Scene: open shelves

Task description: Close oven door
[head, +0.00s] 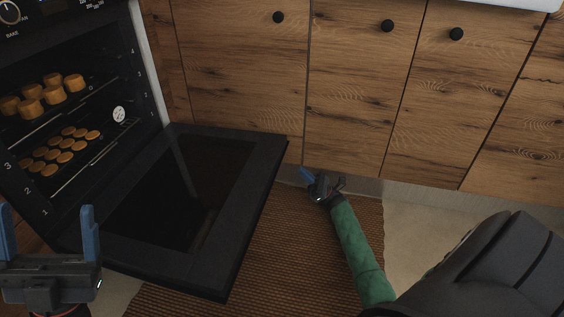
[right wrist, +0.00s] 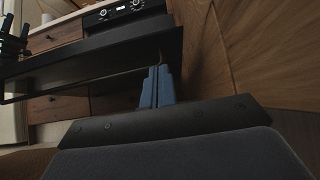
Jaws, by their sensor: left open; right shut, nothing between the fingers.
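The black oven door (head: 262,175) hangs fully open, lowered flat in front of the oven (head: 148,70), with its dark glass facing up. In the right wrist view the door (right wrist: 90,52) crosses the upper left as a dark slab. My right gripper (head: 308,175) is low, just beyond the door's right edge near the cabinet base. It is shut and empty, its blue fingers together in the right wrist view (right wrist: 158,84). I cannot tell if it touches the door. My left gripper (head: 48,232) is open and empty at the lower left, in front of the door's left side.
Inside the oven, racks hold several round baked pieces (head: 60,150) and taller ones (head: 52,88). Wooden cabinets (head: 350,90) with black knobs stand right of the oven. A brown woven mat (head: 300,240) covers the floor, with bare floor (head: 425,215) to its right.

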